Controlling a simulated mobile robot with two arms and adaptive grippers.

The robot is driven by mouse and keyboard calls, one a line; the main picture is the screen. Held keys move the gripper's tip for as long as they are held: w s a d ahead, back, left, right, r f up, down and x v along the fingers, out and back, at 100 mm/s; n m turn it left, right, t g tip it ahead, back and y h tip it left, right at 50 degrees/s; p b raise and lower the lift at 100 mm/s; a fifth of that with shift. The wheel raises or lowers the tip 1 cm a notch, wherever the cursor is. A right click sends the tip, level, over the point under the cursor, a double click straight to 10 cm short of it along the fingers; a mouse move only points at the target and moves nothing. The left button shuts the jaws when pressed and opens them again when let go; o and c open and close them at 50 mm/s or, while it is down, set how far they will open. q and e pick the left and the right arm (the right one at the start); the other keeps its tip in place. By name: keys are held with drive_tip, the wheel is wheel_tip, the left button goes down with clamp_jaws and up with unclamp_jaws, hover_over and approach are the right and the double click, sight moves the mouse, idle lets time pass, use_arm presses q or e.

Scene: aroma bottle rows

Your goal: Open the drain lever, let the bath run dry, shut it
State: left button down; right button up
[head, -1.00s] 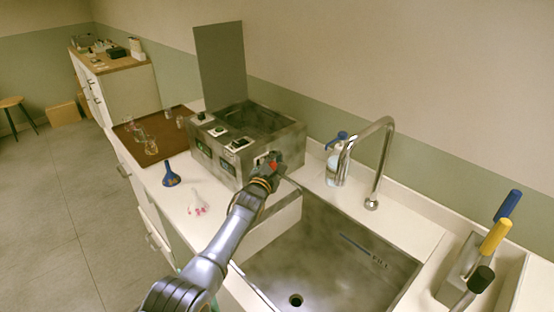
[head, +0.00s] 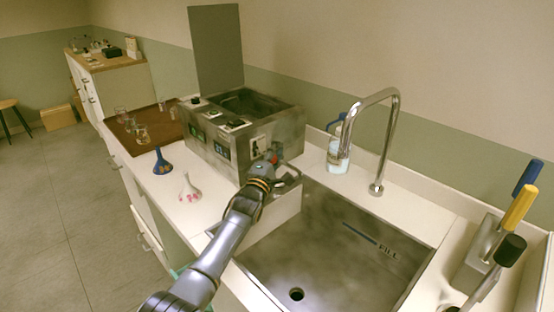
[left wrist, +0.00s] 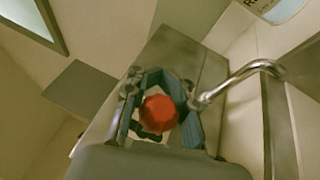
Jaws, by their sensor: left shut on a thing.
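The bath (head: 290,128) is a worn metal box on the counter, its grey lid (head: 216,48) standing upright. I cannot make out any water inside. A red drain lever (head: 275,158) is on its front right, mostly hidden by my left gripper (head: 268,166). In the left wrist view the red knob (left wrist: 158,113) sits between the two fingers of my left gripper (left wrist: 158,104), which is shut on it. A bent metal pipe (left wrist: 240,78) comes out beside the gripper. I cannot tell whether the lever is open or shut. My right gripper is not in view.
A sink (head: 335,245) with a drain hole and a tall faucet (head: 392,130) lies right of the bath. A pump bottle (head: 338,155) stands behind. A blue funnel (head: 161,163) and a flask (head: 189,190) stand left of my arm. Colored-handled tools (head: 519,207) are far right.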

use_arm(q)
drive_tip(key=shift+f+m+h+b, duration=0.3)
drive_tip(key=shift+f+m+b, duration=0.2)
drive_tip(key=shift+m+b, duration=0.35)
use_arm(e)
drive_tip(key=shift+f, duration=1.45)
use_arm(q)
drive_tip(key=c, duration=1.4)
unclamp_jaws()
drive_tip(key=shift+r, duration=0.1)
drive_tip(key=shift+s+a+f, duration=0.2)
drive_tip(key=shift+s+f, duration=0.15)
drive_tip(key=shift+s, duration=0.25)
drive_tip(key=shift+v, duration=3.1)
